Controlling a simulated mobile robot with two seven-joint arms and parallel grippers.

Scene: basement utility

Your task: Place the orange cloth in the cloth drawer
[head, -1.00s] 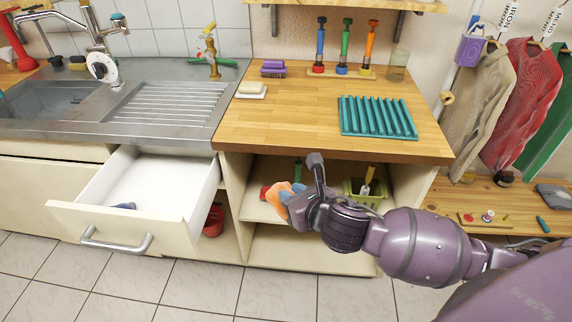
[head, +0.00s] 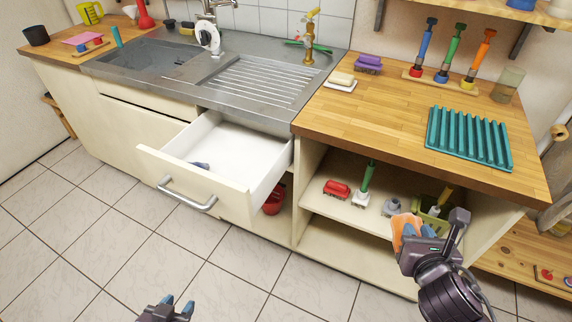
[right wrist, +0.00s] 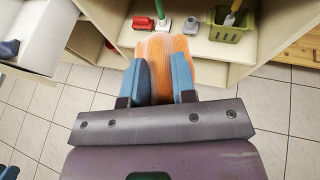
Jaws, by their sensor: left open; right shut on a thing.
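The orange cloth (head: 407,231) is in my right gripper (head: 416,238), in front of the open shelf at the right of the head view. In the right wrist view the orange cloth (right wrist: 165,58) sits between the two blue fingertips of my right gripper (right wrist: 160,82), which is shut on it. The drawer (head: 222,182) under the sink is pulled open, with a grey-blue item (head: 201,165) inside near its front. My left gripper (head: 168,309) is open and empty at the bottom edge, above the floor and well below the drawer.
The shelf holds a red brush (head: 337,189), a green-handled brush (head: 365,185) and a green basket (head: 434,214). The wooden counter (head: 375,115) carries a teal rack (head: 468,140). A red item (head: 274,201) stands under the drawer's right side. The tiled floor (head: 80,240) in front is clear.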

